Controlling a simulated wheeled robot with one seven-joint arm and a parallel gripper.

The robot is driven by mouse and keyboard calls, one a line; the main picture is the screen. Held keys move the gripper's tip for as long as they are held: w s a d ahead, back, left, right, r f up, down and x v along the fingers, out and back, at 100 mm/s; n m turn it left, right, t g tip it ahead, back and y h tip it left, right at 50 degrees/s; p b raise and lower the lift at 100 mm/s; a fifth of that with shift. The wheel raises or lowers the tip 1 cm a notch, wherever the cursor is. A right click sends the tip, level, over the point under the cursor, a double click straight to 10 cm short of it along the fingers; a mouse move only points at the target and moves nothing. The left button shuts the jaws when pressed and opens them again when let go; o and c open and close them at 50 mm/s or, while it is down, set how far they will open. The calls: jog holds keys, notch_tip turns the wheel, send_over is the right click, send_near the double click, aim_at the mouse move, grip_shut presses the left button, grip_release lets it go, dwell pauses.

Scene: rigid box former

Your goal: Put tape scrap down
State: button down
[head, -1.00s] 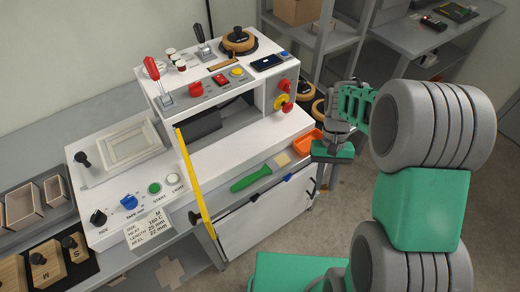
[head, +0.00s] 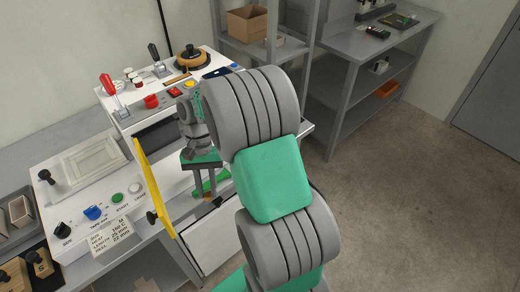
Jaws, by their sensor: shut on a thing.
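My arm covers the right part of that shelf.
The yellow bar (head: 155,190) stands upright close to the left of my gripper. The white machine (head: 140,205) has a control panel with knobs and buttons. Wooden blocks (head: 14,275) lie at the lower left. A grey shelf unit (head: 345,90) stands at the back right. The floor (head: 400,200) on the right is clear.

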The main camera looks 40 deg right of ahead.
jog(key=s+d+r+m+t+h+b, duration=0.1)
jog(key=d+r+m+t, duration=0.45)
jog(key=m, duration=0.75)
jog(key=d+r+m+t+b, duration=0.25)
jog(key=d+r+m, duration=0.35)
jog(key=d+m, duration=0.5)
jog(key=w+d+f+m, duration=0.1)
jog(key=d+f, duration=0.2)
jog(key=w+d+f, duration=0.2)
jog(key=d+f, duration=0.1)
jog(key=d, duration=0.1)
jog(key=w+d+f+m, duration=0.1)
jog(key=d+f, duration=0.2)
jog(key=shift+w+d+f+m, duration=0.3)
jog(key=shift+f, duration=0.05)
jog(key=shift+d+f, duration=0.1)
jog(key=shift+f, duration=1.5)
jog(key=shift+f, duration=0.1)
jog(key=c, duration=1.5)
grip_release()
